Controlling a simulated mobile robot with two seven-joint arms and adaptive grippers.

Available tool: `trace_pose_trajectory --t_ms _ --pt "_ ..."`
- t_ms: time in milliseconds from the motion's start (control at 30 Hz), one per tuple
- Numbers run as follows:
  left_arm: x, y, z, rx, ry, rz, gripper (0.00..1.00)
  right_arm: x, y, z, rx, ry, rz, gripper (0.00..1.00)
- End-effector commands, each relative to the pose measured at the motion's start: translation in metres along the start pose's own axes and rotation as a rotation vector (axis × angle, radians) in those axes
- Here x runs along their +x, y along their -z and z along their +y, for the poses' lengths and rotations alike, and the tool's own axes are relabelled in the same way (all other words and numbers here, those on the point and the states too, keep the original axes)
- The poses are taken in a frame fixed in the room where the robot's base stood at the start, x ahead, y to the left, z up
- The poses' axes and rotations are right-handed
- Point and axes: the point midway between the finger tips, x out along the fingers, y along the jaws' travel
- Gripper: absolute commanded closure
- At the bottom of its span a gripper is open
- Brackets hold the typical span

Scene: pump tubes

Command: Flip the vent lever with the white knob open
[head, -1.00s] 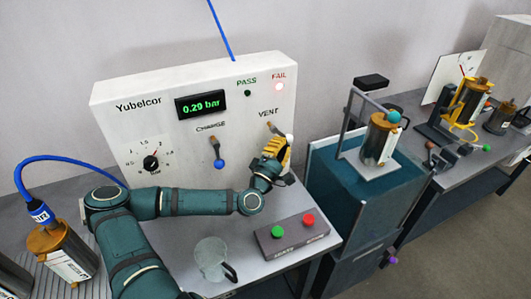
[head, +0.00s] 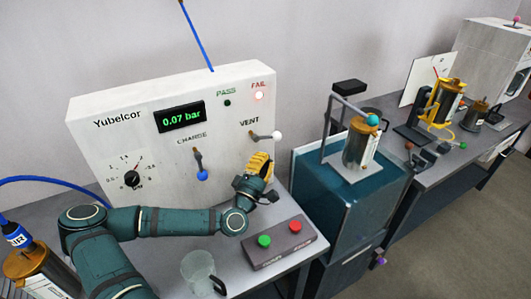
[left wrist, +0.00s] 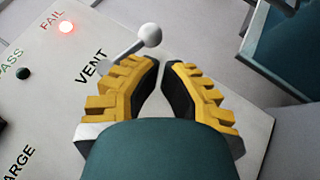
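The vent lever (head: 264,135) sits under the VENT label on the white Yubelcor panel (head: 100,160). It points right, with its white knob (head: 277,135) at the right end. In the left wrist view the knob (left wrist: 150,36) stands just beyond the fingertips, touching neither finger as far as I can see. My left gripper (head: 261,157) is just below the lever in the head view. In the left wrist view its yellow-backed fingers (left wrist: 164,64) have a narrow gap between them, with nothing held. My right gripper is not in view.
The charge lever with its blue knob (head: 202,175) hangs down on the panel. The display (head: 181,116) reads 0.07 bar and the FAIL lamp (head: 259,95) is lit. A button box (head: 279,243) and a clear jug (head: 197,270) stand on the bench below.

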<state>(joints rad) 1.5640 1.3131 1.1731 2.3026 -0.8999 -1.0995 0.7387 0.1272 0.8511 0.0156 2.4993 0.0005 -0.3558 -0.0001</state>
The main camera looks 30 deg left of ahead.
Motion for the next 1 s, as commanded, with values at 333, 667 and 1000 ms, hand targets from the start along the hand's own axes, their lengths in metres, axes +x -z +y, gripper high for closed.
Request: trace_pose_trajectory --t_ms 333,667,1000 --pt "-0.03 0.0 0.0 0.0 -0.001 0.0 1.0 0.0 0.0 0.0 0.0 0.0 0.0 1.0" --pt "-0.029 0.0 0.0 0.0 -0.001 -0.001 1.0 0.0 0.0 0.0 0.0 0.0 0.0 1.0" --pt "-0.03 -0.014 -0.011 0.005 0.045 -0.035 1.0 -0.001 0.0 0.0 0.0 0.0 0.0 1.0"
